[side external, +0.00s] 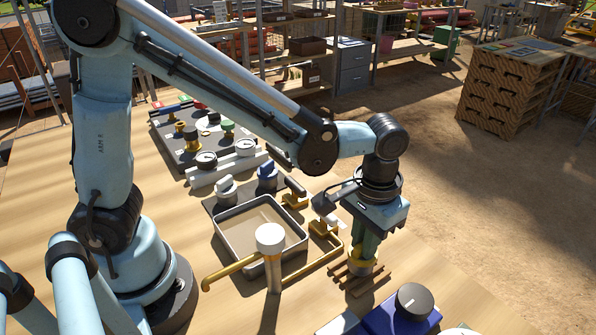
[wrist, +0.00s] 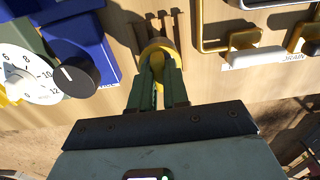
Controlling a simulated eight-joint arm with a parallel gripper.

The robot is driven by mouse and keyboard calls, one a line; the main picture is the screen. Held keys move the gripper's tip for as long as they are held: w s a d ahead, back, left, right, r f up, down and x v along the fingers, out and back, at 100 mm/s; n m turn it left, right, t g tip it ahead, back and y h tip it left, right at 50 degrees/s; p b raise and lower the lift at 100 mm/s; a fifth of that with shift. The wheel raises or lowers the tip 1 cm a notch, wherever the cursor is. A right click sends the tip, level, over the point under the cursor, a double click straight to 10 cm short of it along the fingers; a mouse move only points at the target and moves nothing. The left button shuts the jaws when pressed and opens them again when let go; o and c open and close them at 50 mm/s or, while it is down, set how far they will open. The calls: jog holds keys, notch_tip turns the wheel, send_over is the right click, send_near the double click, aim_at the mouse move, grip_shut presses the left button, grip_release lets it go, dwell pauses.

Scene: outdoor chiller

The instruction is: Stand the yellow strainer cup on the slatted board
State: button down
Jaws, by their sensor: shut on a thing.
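The yellow strainer cup (side external: 359,266) is between the fingers of my gripper (side external: 364,250), low over the slatted board (side external: 353,285). In the wrist view, the cup (wrist: 157,46) shows as a yellow round rim at the tips of my gripper (wrist: 158,72), whose green fingers are shut on it. The cup looks about upright. The slatted board (wrist: 176,24) shows as brown slats beyond the cup, partly hidden by it. I cannot tell whether the cup's base touches the slats.
A blue box with a black knob (side external: 413,300) stands close in front of the board. A grey basin (side external: 227,243) with a white-capped post (side external: 270,240) and brass pipes (side external: 322,262) lies to the left. The table's right edge is near the board.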

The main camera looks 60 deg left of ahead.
jog(key=shift+f, duration=0.45)
jog(key=c, duration=0.6)
grip_release()
jog(key=shift+o, duration=0.2)
jog(key=shift+r, duration=3.5)
